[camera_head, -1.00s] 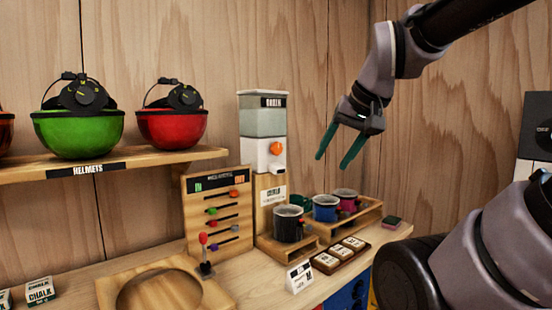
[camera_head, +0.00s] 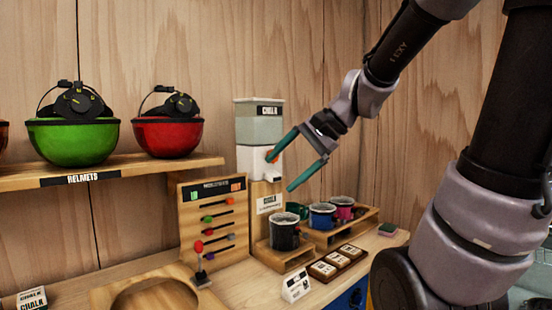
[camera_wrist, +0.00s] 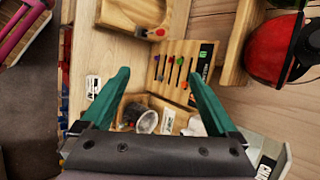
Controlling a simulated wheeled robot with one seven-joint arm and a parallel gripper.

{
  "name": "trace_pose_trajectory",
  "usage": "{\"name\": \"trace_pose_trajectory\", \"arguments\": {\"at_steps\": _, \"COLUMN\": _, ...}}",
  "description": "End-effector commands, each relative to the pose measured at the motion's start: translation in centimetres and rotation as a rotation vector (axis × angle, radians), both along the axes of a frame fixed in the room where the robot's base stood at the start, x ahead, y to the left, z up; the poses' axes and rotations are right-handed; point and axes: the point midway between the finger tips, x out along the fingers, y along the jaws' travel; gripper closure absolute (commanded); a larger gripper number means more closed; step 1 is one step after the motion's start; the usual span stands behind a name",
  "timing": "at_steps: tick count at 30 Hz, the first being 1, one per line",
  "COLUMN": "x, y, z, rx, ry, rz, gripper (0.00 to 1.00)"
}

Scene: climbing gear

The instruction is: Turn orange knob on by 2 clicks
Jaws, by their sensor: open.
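The orange knob (camera_head: 271,153) is on the front of the white chalk dispenser (camera_head: 246,160). In the head view one green finger crosses in front of it, so only bits of orange show. My gripper (camera_head: 281,174) is open and empty in front of the dispenser, its fingers spread one above the other. Whether a finger touches the knob I cannot tell. In the wrist view the gripper (camera_wrist: 158,75) also stands open. The dispenser's edge (camera_wrist: 268,158) shows at lower right there, and the knob is hidden.
A wooden slider board (camera_head: 213,225) with coloured knobs stands left of the dispenser. Mugs (camera_head: 284,231) sit in wooden holders below. A shelf (camera_head: 110,172) holds a green helmet (camera_head: 72,140) and a red helmet (camera_head: 168,136). Small label blocks (camera_head: 338,260) lie in front.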

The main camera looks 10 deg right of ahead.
Motion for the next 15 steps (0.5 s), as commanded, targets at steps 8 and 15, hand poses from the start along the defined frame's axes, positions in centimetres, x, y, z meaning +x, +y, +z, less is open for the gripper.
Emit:
{"name": "trace_pose_trajectory", "arguments": {"at_steps": 8, "x": 13.0, "y": 0.1, "z": 0.7, "rx": 0.708, "ry": 0.244, "rz": -0.398, "gripper": 0.06}}
{"name": "trace_pose_trajectory", "arguments": {"at_steps": 15, "x": 22.9, "y": -7.3, "z": -1.3, "rx": 1.149, "ry": 0.266, "rz": -0.757, "gripper": 0.06}}
